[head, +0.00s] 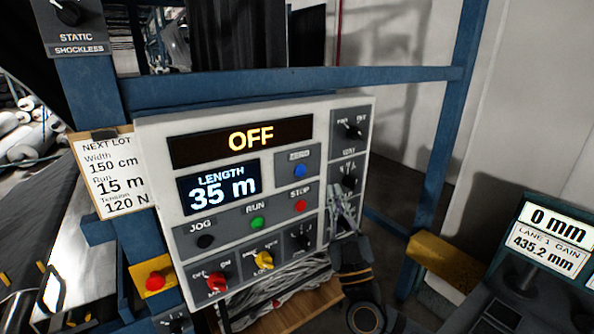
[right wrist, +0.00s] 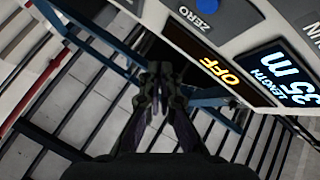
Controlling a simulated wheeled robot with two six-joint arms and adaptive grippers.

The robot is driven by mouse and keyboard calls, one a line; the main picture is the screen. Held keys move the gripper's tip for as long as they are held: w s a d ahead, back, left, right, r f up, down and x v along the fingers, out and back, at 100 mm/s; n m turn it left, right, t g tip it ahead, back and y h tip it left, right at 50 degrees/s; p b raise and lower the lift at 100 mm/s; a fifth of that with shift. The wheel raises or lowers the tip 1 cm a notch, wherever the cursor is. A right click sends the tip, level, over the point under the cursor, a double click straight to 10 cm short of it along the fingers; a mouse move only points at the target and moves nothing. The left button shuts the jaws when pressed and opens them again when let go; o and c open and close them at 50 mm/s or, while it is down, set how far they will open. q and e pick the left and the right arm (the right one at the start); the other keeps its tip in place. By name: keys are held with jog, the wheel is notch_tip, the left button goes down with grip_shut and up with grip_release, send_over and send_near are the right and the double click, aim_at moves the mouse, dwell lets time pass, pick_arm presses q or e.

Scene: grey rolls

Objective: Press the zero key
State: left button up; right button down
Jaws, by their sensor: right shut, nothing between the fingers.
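The zero key is a round blue button (head: 300,171) under a ZERO label on the white control panel (head: 355,106). It also shows at the top edge of the right wrist view (right wrist: 207,5), partly cut off. My right gripper (head: 340,192) is shut and empty, with its fingertips below and right of the blue key in the head view. In the right wrist view the fingers (right wrist: 158,75) are together and apart from the key. The display (head: 240,140) reads OFF and the length display (head: 218,187) reads 35 m. My left gripper is not in view.
Near the key are the red STOP button (head: 300,205), green RUN button (head: 257,222), black JOG button (head: 205,241) and several knobs, including a yellow one (head: 263,260). A blue frame bar (head: 290,79) runs above the panel. A lot card (head: 108,175) hangs at left.

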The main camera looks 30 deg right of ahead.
aim_at(300, 171)
jog(key=shift+w+f, duration=0.1)
jog(key=shift+w+a+b, duration=0.15)
jog(key=shift+w+b, duration=1.3)
jog(key=shift+w, duration=0.75)
jog(key=shift+w+a+b, duration=0.15)
jog(key=shift+w+b, duration=1.25)
jog(key=shift+w, duration=0.75)
jog(key=shift+w, duration=0.1)
jog(key=shift+w, duration=0.3)
